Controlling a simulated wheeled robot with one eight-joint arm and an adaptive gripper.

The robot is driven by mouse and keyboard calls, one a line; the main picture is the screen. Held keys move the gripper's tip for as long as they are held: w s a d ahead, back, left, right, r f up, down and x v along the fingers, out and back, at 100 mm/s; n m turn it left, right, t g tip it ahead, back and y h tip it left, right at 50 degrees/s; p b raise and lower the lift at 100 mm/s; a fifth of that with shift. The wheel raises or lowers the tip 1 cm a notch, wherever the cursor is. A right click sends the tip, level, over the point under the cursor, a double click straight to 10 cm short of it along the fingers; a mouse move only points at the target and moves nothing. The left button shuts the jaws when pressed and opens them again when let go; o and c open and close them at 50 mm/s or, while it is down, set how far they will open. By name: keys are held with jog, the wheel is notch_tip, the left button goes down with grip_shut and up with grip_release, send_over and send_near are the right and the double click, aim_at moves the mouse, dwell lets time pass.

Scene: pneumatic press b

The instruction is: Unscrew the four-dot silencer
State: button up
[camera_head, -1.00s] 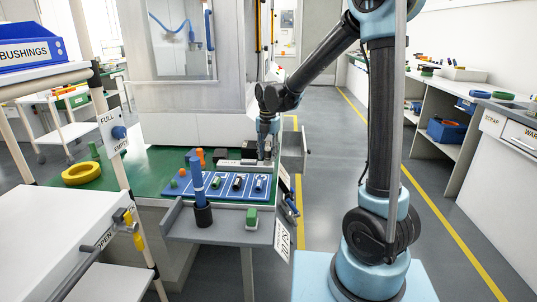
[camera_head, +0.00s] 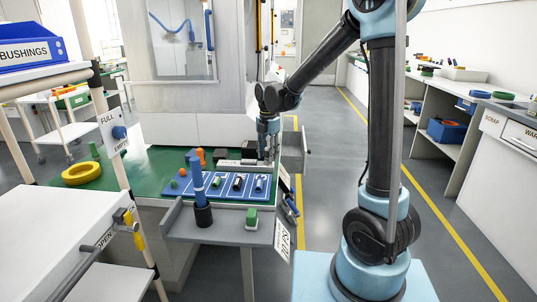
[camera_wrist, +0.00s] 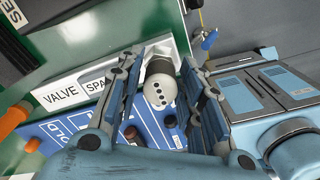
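In the head view my gripper (camera_head: 268,152) points down at the back right of the green bench top, and the silencer cannot be made out there.
A blue board (camera_head: 222,185) with several small cylinders lies in front of the strip. A blue upright tool (camera_head: 197,180) stands in a dark holder on the grey shelf. A blue-grey box-like unit (camera_wrist: 265,85) is close right of my fingers.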

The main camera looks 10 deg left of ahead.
jog(key=shift+m, duration=0.8)
jog(key=shift+m, duration=0.9)
jog(key=shift+m, duration=0.9)
jog(key=shift+m, duration=0.8)
